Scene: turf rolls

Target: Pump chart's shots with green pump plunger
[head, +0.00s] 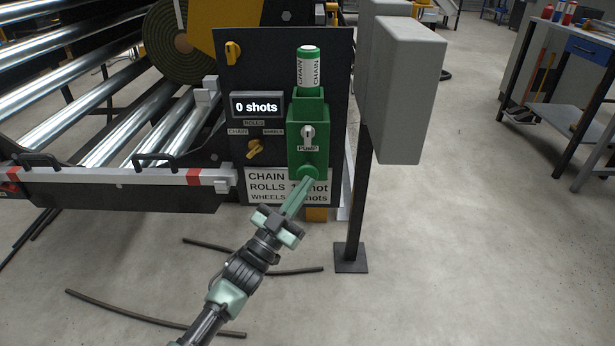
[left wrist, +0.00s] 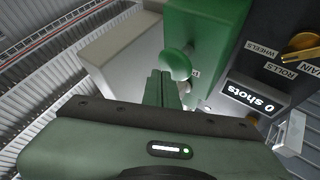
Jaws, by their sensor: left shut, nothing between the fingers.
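The green pump (head: 308,125) is fixed on a black panel, with a bottle labelled CHAIN (head: 308,68) standing in its top. Its round green plunger (head: 307,172) sticks out at the bottom; it also shows in the left wrist view (left wrist: 178,64). My left gripper (head: 308,181) is shut and empty, its fingertips at or just in front of the plunger; I cannot tell if they touch. The counter (head: 257,106) reads "0 shots". The chart (head: 262,187) below lists CHAIN, ROLLS and WHEELS, its shot numbers partly hidden by pump and gripper. My right gripper is out of view.
A yellow selector knob (head: 254,148) sits under labels CHAIN, ROLLS and WHEELS. A grey box (head: 408,85) on a black post (head: 354,200) stands close right of the panel. Metal rollers (head: 60,95) lie left.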

